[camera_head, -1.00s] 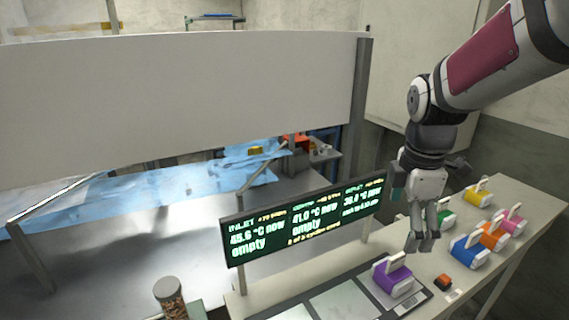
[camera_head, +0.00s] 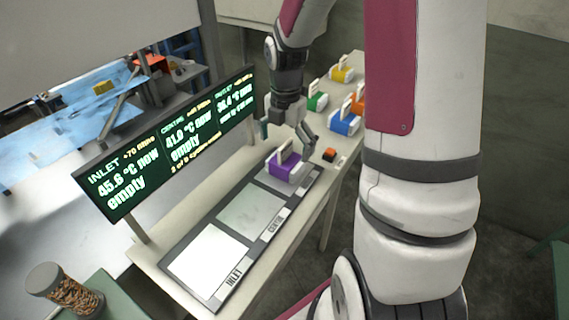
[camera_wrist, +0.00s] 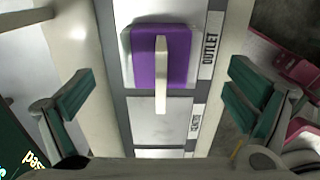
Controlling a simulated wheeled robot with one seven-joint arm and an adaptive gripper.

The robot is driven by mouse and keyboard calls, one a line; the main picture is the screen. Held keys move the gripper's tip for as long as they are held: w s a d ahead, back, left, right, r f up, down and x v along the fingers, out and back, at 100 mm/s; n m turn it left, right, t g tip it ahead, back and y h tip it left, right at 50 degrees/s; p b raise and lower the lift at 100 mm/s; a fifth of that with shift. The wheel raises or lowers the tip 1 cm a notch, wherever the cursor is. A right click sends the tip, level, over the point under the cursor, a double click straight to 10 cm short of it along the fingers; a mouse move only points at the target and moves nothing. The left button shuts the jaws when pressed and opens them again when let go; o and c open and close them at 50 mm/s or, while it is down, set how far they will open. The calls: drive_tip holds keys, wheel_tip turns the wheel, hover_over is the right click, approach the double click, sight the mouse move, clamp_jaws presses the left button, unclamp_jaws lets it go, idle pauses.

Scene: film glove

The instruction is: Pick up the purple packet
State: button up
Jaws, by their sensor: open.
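The purple packet (camera_head: 283,167) has a white base and an upright cream handle, and it sits on the outlet pad at the far end of the grey three-pad strip (camera_head: 210,216). In the wrist view the purple packet (camera_wrist: 176,55) lies at upper middle, with its handle running lengthwise between my fingers. My gripper (camera_head: 290,135) is open just above and behind the packet. In the wrist view my gripper (camera_wrist: 158,100) shows its green-padded fingers wide apart, one on each side, not touching the packet.
A green display board (camera_head: 170,140) stands along the strip's left side. Blue (camera_head: 345,122), green (camera_head: 317,101), yellow (camera_head: 341,74) and orange packets stand farther along the bench. A small orange-and-black block (camera_head: 329,154) lies near the purple packet. A jar (camera_head: 64,288) stands at lower left.

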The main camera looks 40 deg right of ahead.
sight(285, 160)
drive_tip(key=shift+a+f, duration=0.1)
drive_tip(key=shift+f, duration=2.75)
drive_tip(key=c, duration=1.4)
drive_tip(key=shift+r, duration=0.15)
